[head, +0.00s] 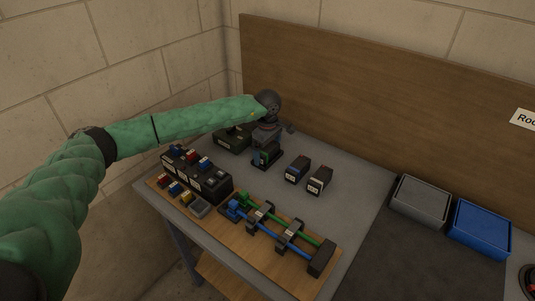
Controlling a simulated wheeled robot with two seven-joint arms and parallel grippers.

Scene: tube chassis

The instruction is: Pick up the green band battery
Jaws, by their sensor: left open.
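A small dark box-shaped battery (267,156) stands on the grey table top, directly below my left gripper. A small greenish patch shows on its front, but it is too small to read clearly. My left gripper (266,143) points down over this battery with its jaws open, around or just above its top; I cannot tell whether it touches. The gripper hides the battery's upper part. Two more dark batteries stand to the right, one with a blue band (297,170) and one with a pale label (319,181). My right gripper is out of view.
A dark case (233,139) stands behind left. A black holder (199,177) with several coloured parts stands at the left. A wooden board (287,271) carries green and blue tubes in clamps. Grey (420,209) and blue (480,232) trays lie right. The table between is clear.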

